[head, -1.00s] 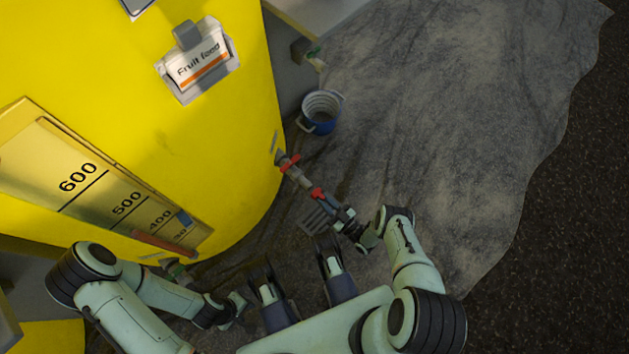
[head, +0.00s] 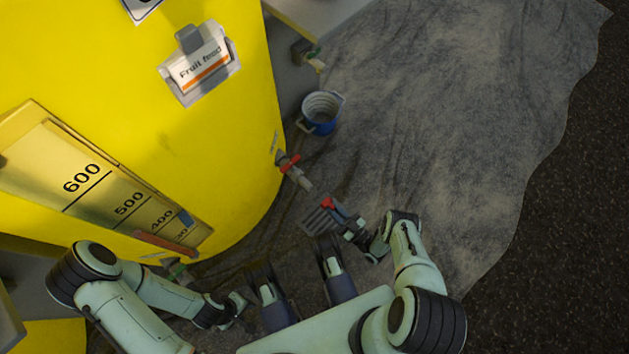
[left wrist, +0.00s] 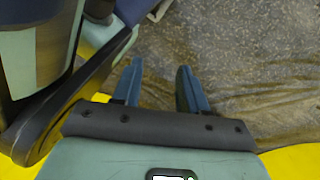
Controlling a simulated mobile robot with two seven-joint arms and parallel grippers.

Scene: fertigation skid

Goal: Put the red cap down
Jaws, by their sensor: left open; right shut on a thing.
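The red cap (head: 327,204) is at the fingertips of my right gripper (head: 338,215), which is shut on it. The cap is apart from the spout of the tap (head: 300,178) with a red handle, low on the yellow tank. The cap and gripper show over a grey slotted grate (head: 318,220); I cannot tell their height above it. My left gripper (head: 242,308) is in the lower part of the head view, away from the cap. In the left wrist view its two blue fingers (left wrist: 159,88) are apart with nothing between them.
The large yellow tank (head: 235,120) with a level scale and a "Fruit feed" label fills the left. A blue bucket (head: 320,112) stands beyond the tap. Another small valve (head: 312,58) is at the top. The grey sheet (head: 450,120) at right is clear.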

